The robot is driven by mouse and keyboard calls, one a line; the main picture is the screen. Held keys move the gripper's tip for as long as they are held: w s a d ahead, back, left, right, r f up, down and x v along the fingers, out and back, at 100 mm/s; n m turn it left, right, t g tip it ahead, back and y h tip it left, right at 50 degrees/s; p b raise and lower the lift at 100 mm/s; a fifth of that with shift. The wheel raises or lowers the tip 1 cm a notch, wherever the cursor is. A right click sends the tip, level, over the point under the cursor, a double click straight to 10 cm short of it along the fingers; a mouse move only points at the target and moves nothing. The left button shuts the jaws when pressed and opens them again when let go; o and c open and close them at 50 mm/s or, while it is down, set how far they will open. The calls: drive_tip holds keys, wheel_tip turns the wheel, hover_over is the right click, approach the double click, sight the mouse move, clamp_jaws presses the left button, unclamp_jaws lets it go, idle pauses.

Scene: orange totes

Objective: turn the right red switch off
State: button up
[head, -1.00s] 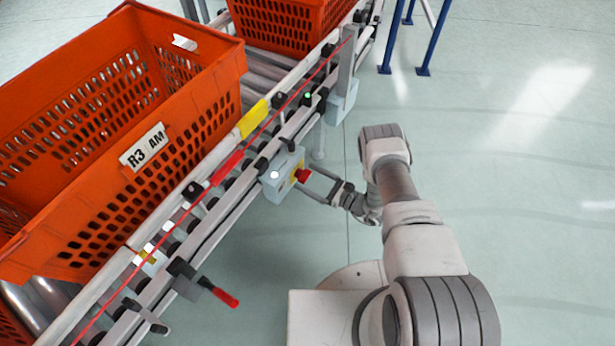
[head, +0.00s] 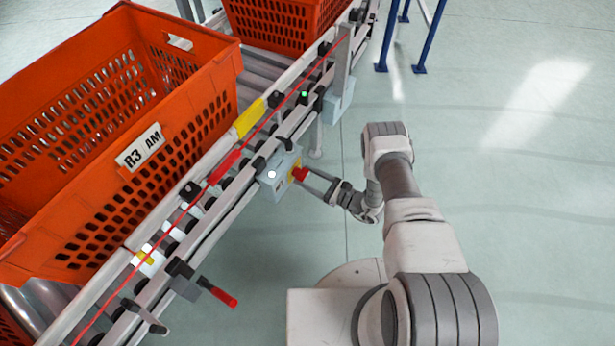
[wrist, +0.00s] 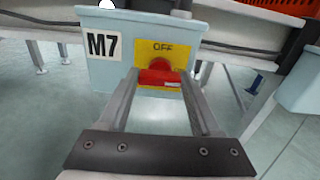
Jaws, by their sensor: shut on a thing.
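The red switch (wrist: 160,75) sits on a yellow plate marked OFF (wrist: 196,58) on the front of a pale blue box labelled M7 (wrist: 103,75). In the head view the same red switch (head: 299,174) shows on the box (head: 277,186) fixed to the conveyor's side. My gripper (wrist: 160,78) is shut on the red switch, with one finger on each side of it. The switch's handle lies crosswise, roughly level, in the wrist view. In the head view my gripper (head: 308,176) reaches the switch from the right.
A large orange tote (head: 150,200) stands on the roller conveyor, with another tote (head: 275,28) behind it. A red-handled lever (head: 222,297) sticks out lower left. A second pale blue box (head: 338,105) hangs farther along the rail. The floor to the right is clear.

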drive_tip(key=n, duration=0.4)
drive_tip(key=shift+w, duration=0.1)
drive_tip(key=n, duration=0.5)
drive_tip(key=n+p, duration=0.1)
drive_tip(key=n, duration=0.3)
drive_tip(key=shift+n+p, duration=0.5)
drive_tip(key=shift+n, duration=1.6)
drive_tip(key=o, duration=1.4)
